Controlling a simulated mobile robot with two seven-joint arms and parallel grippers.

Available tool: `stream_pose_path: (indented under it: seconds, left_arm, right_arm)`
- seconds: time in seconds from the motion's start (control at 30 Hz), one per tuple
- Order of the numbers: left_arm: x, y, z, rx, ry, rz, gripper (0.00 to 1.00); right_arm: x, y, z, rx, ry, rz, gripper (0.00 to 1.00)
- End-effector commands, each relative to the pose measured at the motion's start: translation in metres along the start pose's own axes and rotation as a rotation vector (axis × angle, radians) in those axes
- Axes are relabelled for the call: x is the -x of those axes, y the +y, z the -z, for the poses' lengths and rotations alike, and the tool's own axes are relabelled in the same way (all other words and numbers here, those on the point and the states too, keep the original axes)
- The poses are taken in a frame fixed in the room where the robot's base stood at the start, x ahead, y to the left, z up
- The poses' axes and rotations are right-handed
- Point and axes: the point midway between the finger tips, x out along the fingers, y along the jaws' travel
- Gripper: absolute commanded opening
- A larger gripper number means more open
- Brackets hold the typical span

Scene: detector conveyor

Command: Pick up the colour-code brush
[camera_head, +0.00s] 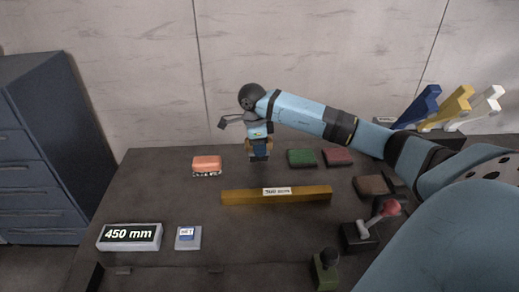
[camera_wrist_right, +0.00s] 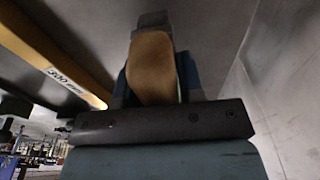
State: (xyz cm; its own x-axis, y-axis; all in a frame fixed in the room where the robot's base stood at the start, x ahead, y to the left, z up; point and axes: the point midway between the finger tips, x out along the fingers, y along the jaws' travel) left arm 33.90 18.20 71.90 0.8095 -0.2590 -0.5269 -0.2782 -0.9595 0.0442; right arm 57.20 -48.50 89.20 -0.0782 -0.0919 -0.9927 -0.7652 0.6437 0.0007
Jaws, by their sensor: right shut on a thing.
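My right gripper (camera_head: 258,148) reaches over the back middle of the dark table, pointing down. Its tan fingers are shut on a small dark blue block (camera_head: 259,155). In the right wrist view a tan finger (camera_wrist_right: 152,68) covers the middle of this blue block (camera_wrist_right: 189,75), whose edges show on both sides. I see no bristles on it, so I cannot be sure it is the colour-code brush. I cannot tell whether it touches the tabletop. A salmon block with a pale speckled underside (camera_head: 207,165) lies to the left. My left gripper is not in view.
A labelled amber bar (camera_head: 240,196) lies in front of my gripper. Green (camera_head: 301,157), dark red (camera_head: 338,156) and brown (camera_head: 371,185) blocks lie to the right. A red-knobbed lever (camera_head: 388,208) stands front right. A 450 mm display (camera_head: 130,236) is front left. Blue, yellow and white tools (camera_head: 458,104) stand far right.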

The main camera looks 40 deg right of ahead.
Motion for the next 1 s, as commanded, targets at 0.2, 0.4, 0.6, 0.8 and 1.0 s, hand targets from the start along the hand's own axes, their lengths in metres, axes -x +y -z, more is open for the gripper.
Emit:
stream_pose_path:
  seconds: [0.2, 0.4, 0.6, 0.8, 1.0]
  left_arm:
    - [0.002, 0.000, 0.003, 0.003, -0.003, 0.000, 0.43]
    - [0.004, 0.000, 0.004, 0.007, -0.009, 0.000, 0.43]
    - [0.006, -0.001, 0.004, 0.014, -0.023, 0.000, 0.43]
    - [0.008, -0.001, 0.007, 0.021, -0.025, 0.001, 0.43]
    - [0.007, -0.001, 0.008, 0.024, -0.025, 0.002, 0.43]
  right_arm:
    - [0.049, -0.001, 0.006, -0.001, -0.003, 0.006, 0.10]
    - [0.109, -0.001, 0.013, 0.000, -0.004, 0.005, 0.10]
    - [0.157, -0.001, 0.019, -0.001, -0.002, 0.005, 0.10]
    - [0.179, -0.001, 0.022, -0.002, -0.001, 0.003, 0.10]
    - [0.184, 0.000, 0.022, -0.001, 0.000, 0.000, 0.10]
